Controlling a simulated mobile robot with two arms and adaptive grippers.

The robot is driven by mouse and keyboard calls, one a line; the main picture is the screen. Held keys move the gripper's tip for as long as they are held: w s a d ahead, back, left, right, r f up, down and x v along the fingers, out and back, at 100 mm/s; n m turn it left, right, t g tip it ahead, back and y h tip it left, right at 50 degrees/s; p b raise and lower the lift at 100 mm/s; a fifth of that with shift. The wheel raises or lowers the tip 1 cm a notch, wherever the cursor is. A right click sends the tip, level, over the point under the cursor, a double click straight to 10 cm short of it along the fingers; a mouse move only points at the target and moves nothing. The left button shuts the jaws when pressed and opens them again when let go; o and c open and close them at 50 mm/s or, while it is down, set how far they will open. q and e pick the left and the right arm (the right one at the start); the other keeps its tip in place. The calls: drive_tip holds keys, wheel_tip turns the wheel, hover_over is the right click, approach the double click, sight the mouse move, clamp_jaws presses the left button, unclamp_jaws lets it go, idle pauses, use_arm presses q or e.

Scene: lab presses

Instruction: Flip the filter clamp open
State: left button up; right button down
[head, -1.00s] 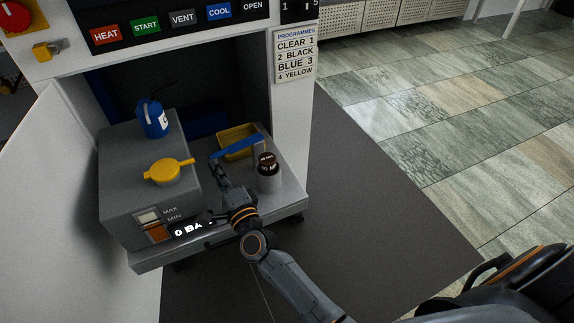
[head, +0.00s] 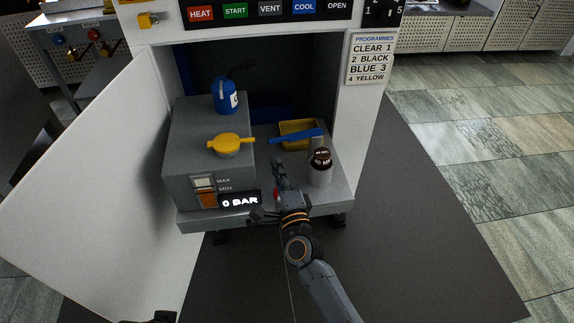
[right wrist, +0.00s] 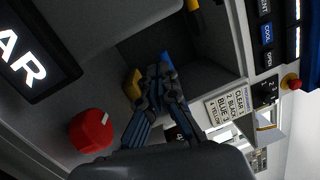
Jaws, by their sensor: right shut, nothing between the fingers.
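A blue lever (head: 297,136), seemingly the filter clamp, lies across a yellow tray (head: 311,126) on the grey shelf unit. It looks lowered, but I cannot tell whether it is latched. In the right wrist view a blue piece (right wrist: 167,64) and a yellow edge (right wrist: 133,84) show beyond the fingers. My right gripper (head: 278,163) is shut and empty, its tips pointing up just below the lever's left end; contact cannot be told. The gripper (right wrist: 160,72) also fills the middle of the right wrist view. My left gripper's fingers do not show.
A red knob (right wrist: 91,131) is close by. Left are a grey box with a yellow handle (head: 230,146), a blue can (head: 226,97) and a 0 BAR display (head: 240,200). The open door (head: 90,195) bounds the left.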

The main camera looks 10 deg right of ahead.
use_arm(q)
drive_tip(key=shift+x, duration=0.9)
use_arm(e)
drive_tip(key=s+a, duration=0.1)
drive_tip(key=s, duration=0.1)
drive_tip(key=s+a+f, duration=0.1)
drive_tip(key=s+a, duration=0.1)
drive_tip(key=s, duration=0.1)
drive_tip(key=s+a, duration=0.2)
drive_tip(key=shift+s+a+f, duration=0.25)
drive_tip(key=shift+s, duration=0.05)
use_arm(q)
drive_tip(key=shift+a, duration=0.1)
